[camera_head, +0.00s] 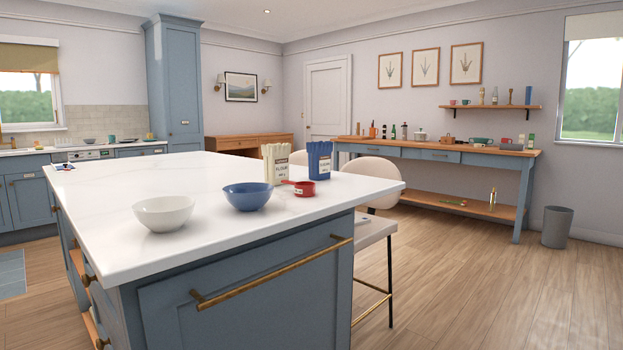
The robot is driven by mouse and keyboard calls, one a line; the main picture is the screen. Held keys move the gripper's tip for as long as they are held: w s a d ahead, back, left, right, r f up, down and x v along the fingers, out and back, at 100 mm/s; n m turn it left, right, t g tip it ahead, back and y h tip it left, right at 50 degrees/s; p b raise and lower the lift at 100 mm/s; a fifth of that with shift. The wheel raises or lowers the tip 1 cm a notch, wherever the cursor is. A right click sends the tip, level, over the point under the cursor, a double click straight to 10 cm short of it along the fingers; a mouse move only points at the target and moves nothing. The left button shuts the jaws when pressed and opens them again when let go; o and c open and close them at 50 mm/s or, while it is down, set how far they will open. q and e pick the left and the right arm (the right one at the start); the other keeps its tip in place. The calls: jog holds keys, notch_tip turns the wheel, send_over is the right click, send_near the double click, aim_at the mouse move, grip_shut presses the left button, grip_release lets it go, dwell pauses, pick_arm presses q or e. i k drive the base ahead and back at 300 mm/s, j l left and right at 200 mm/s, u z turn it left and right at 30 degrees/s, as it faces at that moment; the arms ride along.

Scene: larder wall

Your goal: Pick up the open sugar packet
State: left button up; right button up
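Two open-topped packets stand upright side by side on the white island top (120,190), near its right end. One is blue (320,158) with a small pale label that is too small to read. The other is cream (275,163) with dark lettering that looks like "flour". The blue packet may be the sugar packet; I cannot confirm it from the label. A small red measuring cup (304,189) lies just in front of the packets, its handle pointing left. Neither of my grippers is in view.
A white bowl (163,213) and a blue bowl (247,196) stand on the island in front of the packets. A pale chair (365,170) is behind the island's right edge. A blue side table (430,153) with several items stands along the far wall.

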aim_at(319, 154)
jog(key=z, duration=0.65)
jog(key=i+l+z, duration=0.25)
jog(key=i+z, duration=0.15)
jog(key=i, duration=0.15)
jog(key=i+l+z, duration=0.1)
jog(key=i+z, duration=0.3)
jog(key=i, duration=2.85)
jog(key=i+l+u, duration=0.1)
jog(key=i+u, duration=0.15)
jog(key=i, duration=0.3)
jog(key=i+l+u, duration=0.25)
jog(key=i, duration=0.25)
jog(key=i+l+u, duration=0.3)
jog(key=i, duration=0.25)
